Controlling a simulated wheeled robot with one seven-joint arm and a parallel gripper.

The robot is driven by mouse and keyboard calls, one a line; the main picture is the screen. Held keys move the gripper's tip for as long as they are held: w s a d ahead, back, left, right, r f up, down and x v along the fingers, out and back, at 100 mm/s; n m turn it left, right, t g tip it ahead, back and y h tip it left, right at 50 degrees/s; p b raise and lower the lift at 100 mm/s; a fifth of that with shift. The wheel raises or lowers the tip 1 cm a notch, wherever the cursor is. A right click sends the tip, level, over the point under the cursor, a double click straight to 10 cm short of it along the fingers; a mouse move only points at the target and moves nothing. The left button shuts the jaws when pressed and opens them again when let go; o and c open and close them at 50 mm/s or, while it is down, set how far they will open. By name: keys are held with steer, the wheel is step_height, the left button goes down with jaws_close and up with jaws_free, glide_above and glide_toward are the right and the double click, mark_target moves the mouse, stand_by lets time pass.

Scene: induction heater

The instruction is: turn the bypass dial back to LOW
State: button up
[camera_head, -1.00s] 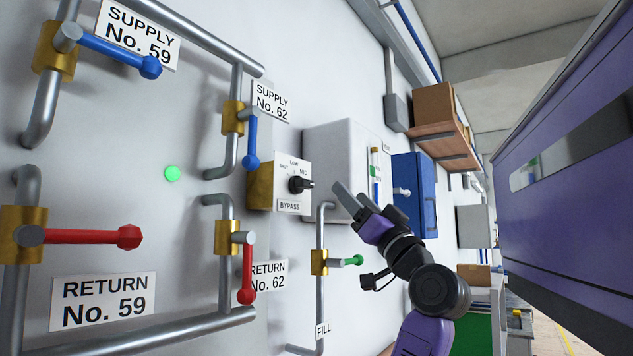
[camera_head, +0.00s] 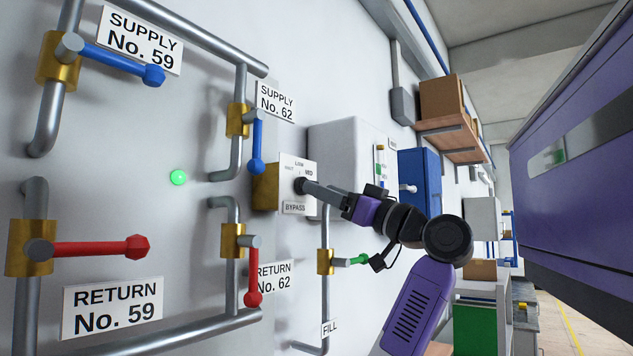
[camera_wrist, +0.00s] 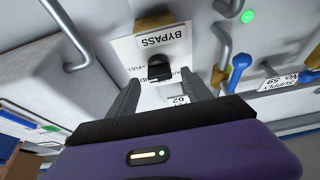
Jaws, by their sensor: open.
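The bypass dial is a black knob (camera_wrist: 159,68) on a white plate marked BYPASS (camera_head: 297,208), fixed to a brass body (camera_head: 265,187). The plate also carries LOW and MID marks. In the head view my gripper (camera_head: 308,187) reaches the plate from the right, and its fingers cover most of the dial. In the wrist view my gripper (camera_wrist: 157,84) is open, with one finger on each side of the knob. I cannot tell whether either finger touches it. The knob's pointer direction is not clear.
A blue-handled valve (camera_head: 256,145) and a red-handled valve (camera_head: 252,272) stand left of the plate. A green-handled fill valve (camera_head: 357,261) sits below my gripper. A grey box (camera_head: 343,148) is behind it. A purple cabinet (camera_head: 575,190) stands at right.

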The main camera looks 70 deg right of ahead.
steer(key=shift+p+x, duration=0.4)
steer(key=shift+x, duration=1.1)
steer(key=shift+c, duration=0.5)
jaws_close()
